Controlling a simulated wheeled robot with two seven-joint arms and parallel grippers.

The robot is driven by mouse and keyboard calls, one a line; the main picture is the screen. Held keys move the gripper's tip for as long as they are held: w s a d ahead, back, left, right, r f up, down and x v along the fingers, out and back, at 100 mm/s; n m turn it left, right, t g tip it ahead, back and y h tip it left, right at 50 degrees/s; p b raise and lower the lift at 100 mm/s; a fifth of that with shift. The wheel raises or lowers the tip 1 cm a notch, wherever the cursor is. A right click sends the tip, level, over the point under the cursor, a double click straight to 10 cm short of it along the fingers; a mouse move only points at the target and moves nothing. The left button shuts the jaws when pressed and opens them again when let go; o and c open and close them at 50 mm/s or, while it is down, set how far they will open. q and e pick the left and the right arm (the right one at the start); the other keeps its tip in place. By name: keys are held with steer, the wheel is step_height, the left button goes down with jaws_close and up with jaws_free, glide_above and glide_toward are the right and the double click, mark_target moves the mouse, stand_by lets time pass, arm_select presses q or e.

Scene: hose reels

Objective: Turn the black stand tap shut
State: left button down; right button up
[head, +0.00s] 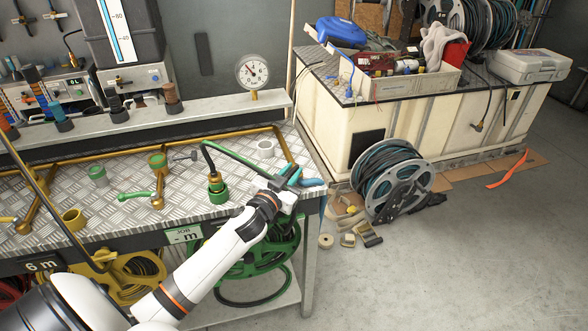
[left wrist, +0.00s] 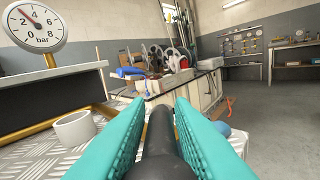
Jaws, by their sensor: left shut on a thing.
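My left gripper (head: 293,177) is above the right end of the metal-plate workbench (head: 115,215). Its turquoise fingers are shut on a black tube-like piece (left wrist: 160,140), which points away from me in the left wrist view. A green and black hose (head: 240,158) arches from a brass and green coupling (head: 218,188) to the gripper, and its end is hidden there. A green-levered tap (head: 136,196) stands nearer the front. My right gripper is out of view.
A pressure gauge (head: 252,73) stands on the back ledge. A white ring (head: 265,149) is on the bench behind the gripper. A grey reel (head: 395,185) stands on the floor. The floor at right front is clear.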

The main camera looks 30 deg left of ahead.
arm_select(q)
steer(key=shift+w+a+m+g+h+p, duration=0.1)
steer(key=shift+a+m+g+h+p, duration=0.15)
steer(key=shift+m+h, duration=0.7)
steer(key=shift+s+a+m+h+p, duration=0.1)
steer(key=shift+a+m+h+p, duration=0.15)
steer(key=shift+m+h, duration=0.75)
steer(key=shift+w+a+m+g+h+p, duration=0.15)
steer(key=shift+a+m+h, duration=0.2)
steer(key=shift+h, duration=1.5)
steer(key=c, duration=1.4)
jaws_free()
steer(key=shift+c, duration=0.2)
step_height(320, 180, up, 10)
